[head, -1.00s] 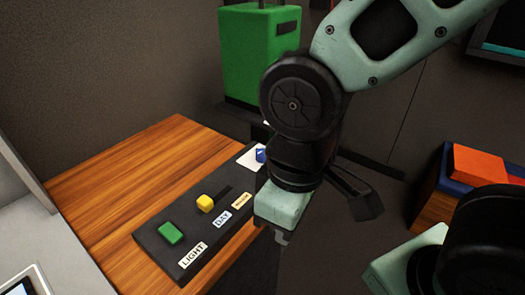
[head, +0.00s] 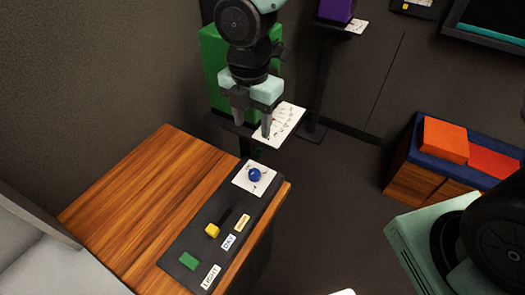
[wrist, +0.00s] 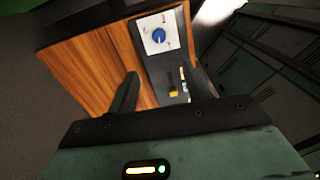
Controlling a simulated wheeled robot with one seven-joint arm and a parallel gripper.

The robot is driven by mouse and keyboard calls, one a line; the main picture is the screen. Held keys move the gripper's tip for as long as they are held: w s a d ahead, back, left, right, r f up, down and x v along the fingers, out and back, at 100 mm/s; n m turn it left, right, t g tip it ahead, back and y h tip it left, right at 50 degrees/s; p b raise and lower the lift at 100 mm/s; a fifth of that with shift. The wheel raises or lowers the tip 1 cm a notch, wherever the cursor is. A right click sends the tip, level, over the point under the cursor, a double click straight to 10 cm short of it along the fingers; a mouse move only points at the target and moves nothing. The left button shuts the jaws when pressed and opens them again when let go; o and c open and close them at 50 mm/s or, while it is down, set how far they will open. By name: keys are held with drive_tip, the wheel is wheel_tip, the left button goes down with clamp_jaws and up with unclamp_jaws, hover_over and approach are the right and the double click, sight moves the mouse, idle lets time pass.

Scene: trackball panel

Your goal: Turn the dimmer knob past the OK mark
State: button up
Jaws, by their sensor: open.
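The blue dimmer knob (head: 255,175) sits on a white marked plate (head: 241,182) at the far end of the dark panel (head: 196,242). It also shows in the wrist view (wrist: 158,37), beyond my fingers. The marks on its plate are too small to read. My gripper (head: 253,128) is open and empty, with its fingers pointing down. In the head view it appears above and beyond the knob, apart from it. In the wrist view the finger pair (wrist: 160,90) also stands apart.
The panel also carries a yellow slider (head: 212,230), a green button (head: 189,261) and labels reading LIGHT and DAY. It lies on a wooden top (head: 130,215). A green box (head: 213,62) and a white marked card (head: 286,118) stand behind. Orange and red blocks (head: 445,140) are at right.

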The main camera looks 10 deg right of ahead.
sight(254, 172)
wheel_tip(254, 172, down, 17)
drive_tip(key=shift+w+f+p, duration=0.1)
drive_tip(key=shift+f+p, duration=0.1)
drive_tip(key=shift+p, duration=0.5)
drive_tip(key=c, duration=1)
